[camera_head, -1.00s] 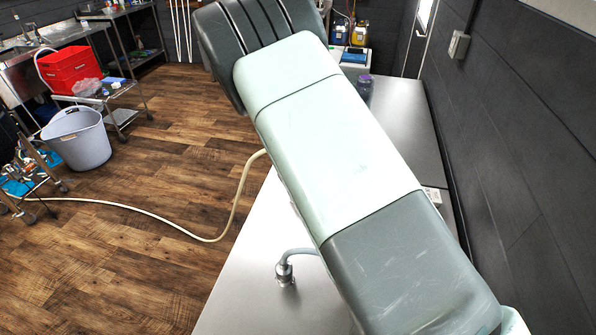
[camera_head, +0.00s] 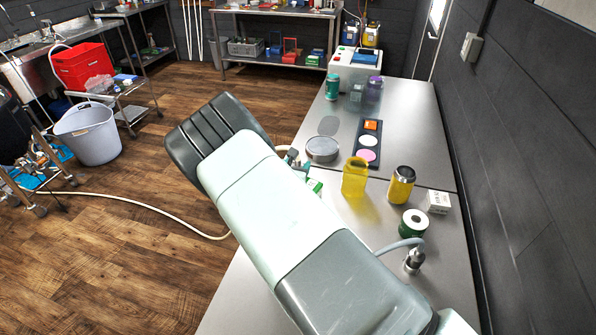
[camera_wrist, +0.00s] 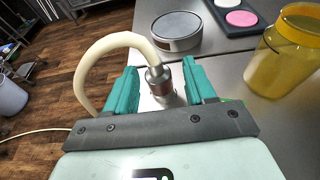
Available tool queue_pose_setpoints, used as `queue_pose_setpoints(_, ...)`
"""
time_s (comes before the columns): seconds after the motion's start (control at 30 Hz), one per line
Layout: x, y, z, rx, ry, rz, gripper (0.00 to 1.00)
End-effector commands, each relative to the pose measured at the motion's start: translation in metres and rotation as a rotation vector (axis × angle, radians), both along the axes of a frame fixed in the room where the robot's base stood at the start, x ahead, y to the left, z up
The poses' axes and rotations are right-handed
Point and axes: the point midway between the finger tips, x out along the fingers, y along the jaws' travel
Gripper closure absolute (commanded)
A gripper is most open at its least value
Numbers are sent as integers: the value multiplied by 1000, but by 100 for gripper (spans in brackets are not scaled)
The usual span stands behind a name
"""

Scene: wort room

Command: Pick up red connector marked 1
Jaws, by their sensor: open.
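My gripper (camera_wrist: 159,68) is open, with its teal fingers on either side of a metal hose connector (camera_wrist: 157,80) in the wrist view. In the head view my arm hides most of the gripper; one teal finger (camera_head: 306,167) shows. A second metal connector (camera_head: 412,262) with a grey hose (camera_head: 398,245) stands upright on the steel table (camera_head: 447,285) at the right.
Near the gripper are a round grey tin (camera_head: 322,149), a yellow translucent jar (camera_head: 355,177), a yellow dark-lidded container (camera_head: 401,185), a green-and-white roll (camera_head: 413,222) and a white box (camera_head: 438,202). A dark tray (camera_head: 376,128) lies behind. A dark wall (camera_head: 535,190) bounds the right.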

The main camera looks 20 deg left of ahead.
Motion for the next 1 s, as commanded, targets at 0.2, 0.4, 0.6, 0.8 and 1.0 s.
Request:
queue_pose_setpoints(0.2,16,0,-5,0,-1,0,45)
queue_pose_setpoints(0.4,40,7,-14,1,-1,1,45)
queue_pose_setpoints(0.6,60,7,-20,-1,0,0,45)
queue_pose_setpoints(0.8,62,8,-21,0,2,0,45)
queue_pose_setpoints(1.0,62,8,-21,0,1,0,65)
